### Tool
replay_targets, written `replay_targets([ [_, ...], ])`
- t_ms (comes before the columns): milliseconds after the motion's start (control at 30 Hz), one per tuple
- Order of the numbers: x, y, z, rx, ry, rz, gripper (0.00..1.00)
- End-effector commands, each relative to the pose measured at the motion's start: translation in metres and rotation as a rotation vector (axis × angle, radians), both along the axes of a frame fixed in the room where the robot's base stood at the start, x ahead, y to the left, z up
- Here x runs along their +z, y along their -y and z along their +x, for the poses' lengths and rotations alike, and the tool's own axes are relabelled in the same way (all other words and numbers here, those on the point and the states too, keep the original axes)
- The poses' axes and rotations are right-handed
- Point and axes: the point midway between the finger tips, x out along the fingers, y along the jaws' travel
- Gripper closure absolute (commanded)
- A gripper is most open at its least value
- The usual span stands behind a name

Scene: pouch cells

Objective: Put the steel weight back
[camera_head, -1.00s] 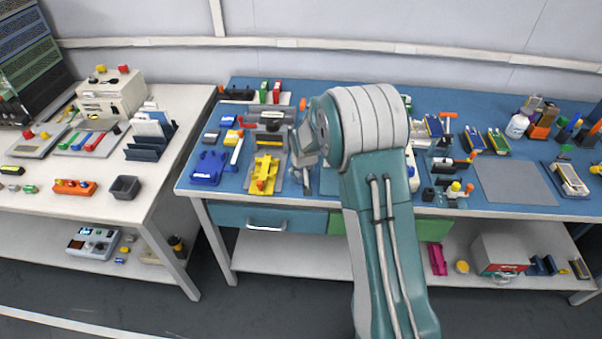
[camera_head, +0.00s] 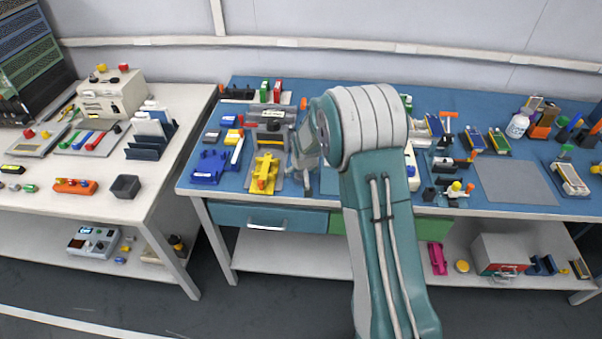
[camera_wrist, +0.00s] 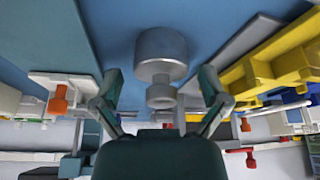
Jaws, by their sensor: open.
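The steel weight (camera_wrist: 161,56), a grey cylinder with a narrower neck and knob, shows in the wrist view on the blue bench top. Its knob points toward my gripper (camera_wrist: 160,82). The gripper is open, with one finger on each side of the knob. I see gaps between the fingers and the knob, so nothing is gripped. In the head view my gripper (camera_head: 304,165) is low over the blue bench, just right of the yellow fixture. The weight cannot be made out there.
The yellow fixture (camera_head: 265,172) stands close left of my gripper in the head view; it also shows at right in the wrist view (camera_wrist: 275,68). A blue fixture (camera_head: 208,167) is further left. A grey mat (camera_head: 514,182) at right is bare.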

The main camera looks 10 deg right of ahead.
Motion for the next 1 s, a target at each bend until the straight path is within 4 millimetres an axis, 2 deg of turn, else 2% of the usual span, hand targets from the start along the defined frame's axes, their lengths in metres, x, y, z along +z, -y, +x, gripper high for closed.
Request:
replay_targets([
  [500,0.088,-0.002,-0.036,0.000,0.004,0.000,0.05],
  [767,0.111,-0.002,-0.047,0.000,0.002,0.000,0.05],
  [867,0.130,-0.002,-0.058,0.001,0.010,-0.001,0.05],
  [1000,0.174,-0.001,-0.094,0.003,0.026,-0.001,0.05],
])
